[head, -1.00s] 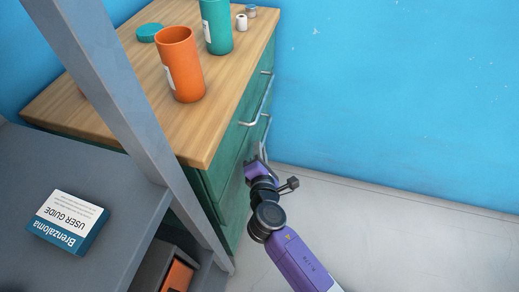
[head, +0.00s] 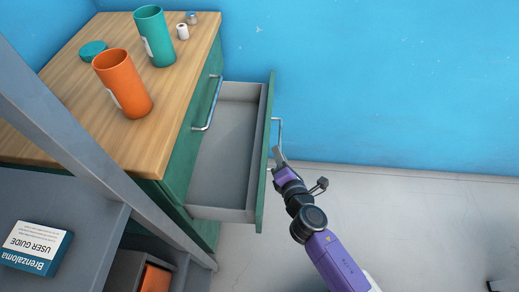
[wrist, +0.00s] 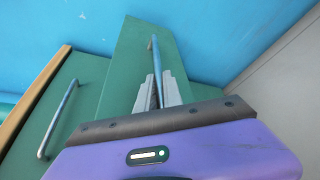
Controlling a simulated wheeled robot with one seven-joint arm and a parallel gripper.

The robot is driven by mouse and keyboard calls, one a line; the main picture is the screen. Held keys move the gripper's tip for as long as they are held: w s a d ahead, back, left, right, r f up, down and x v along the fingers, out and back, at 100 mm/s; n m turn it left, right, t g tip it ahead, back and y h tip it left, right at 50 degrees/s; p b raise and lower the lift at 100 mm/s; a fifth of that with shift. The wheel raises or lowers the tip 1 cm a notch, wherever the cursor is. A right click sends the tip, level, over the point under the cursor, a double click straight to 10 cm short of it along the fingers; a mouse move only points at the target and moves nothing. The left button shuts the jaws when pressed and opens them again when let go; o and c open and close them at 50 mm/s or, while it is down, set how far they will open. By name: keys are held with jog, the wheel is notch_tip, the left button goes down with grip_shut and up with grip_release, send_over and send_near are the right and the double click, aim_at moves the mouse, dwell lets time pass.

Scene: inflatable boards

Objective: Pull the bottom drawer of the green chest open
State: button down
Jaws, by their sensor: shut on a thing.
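The green chest (head: 182,165) stands at the left with a wooden top. A drawer below its upper handle (head: 208,103) is pulled well out, and its empty grey inside (head: 225,140) shows from above. Whether another drawer lies beneath it is hidden. The open drawer's green front (head: 264,150) bears a metal bar handle (head: 281,128). My gripper (head: 279,158) is shut on this handle at the drawer's outer side. In the wrist view my gripper's two grey fingers (wrist: 158,92) close around the bar handle (wrist: 154,55), with the green front behind.
An orange cup (head: 124,85), a teal cup (head: 154,38), a teal lid (head: 93,51) and small jars (head: 182,32) stand on the chest top. A grey shelf (head: 85,225) with a boxed guide (head: 36,248) is at the near left.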

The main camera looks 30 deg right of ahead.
jog(key=shift+s+d+f, duration=0.1)
jog(key=shift+s+d, duration=0.55)
jog(key=shift+d, duration=0.15)
jog(key=c, duration=1.8)
grip_release()
jog(key=shift+o, duration=0.2)
jog(key=v, duration=0.7)
jog(key=shift+s+b, duration=0.3)
jog(key=shift+s, duration=0.05)
jog(key=shift+a, duration=0.1)
